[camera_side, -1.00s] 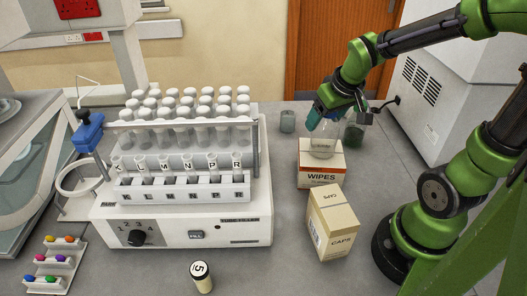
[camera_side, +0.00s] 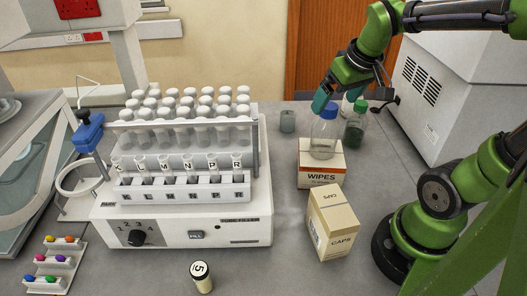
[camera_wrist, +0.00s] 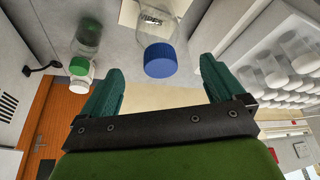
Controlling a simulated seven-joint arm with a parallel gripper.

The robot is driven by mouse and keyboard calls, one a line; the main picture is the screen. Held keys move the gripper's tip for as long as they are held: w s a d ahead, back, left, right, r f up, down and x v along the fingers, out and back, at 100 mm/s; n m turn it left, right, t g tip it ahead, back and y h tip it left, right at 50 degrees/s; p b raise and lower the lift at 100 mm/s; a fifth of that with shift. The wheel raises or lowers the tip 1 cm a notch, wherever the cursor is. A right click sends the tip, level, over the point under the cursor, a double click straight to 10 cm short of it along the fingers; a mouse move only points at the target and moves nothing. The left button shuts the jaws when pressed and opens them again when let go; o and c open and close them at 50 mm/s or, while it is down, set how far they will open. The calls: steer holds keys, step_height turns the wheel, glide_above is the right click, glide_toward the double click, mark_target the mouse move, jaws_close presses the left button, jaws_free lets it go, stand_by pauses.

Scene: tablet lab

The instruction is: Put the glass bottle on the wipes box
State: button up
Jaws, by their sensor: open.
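The clear glass bottle with a blue cap (camera_side: 325,138) stands upright on top of the wipes box (camera_side: 319,177), which is white and orange. My gripper (camera_side: 337,100) is open and empty, just above the bottle's blue cap and apart from it. In the wrist view the blue cap (camera_wrist: 160,60) shows ahead of and between the two teal fingers of my gripper (camera_wrist: 158,84), with clear space on each side.
A green-capped bottle (camera_side: 355,124) stands right of the wipes box, with a white-capped item partly hidden behind it. A caps box (camera_side: 332,222) stands in front. The tube filler machine (camera_side: 180,215) is at left. The front right counter is partly clear.

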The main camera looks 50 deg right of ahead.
steer(key=s+a+r+t+y, duration=0.1)
steer(key=s+a+t+y, duration=0.1)
steer(key=a, duration=0.7)
steer(key=shift+s+a+r+t+y, duration=0.2)
steer(key=shift+s+r+t+y, duration=0.2)
steer(key=shift+s+y, duration=0.4)
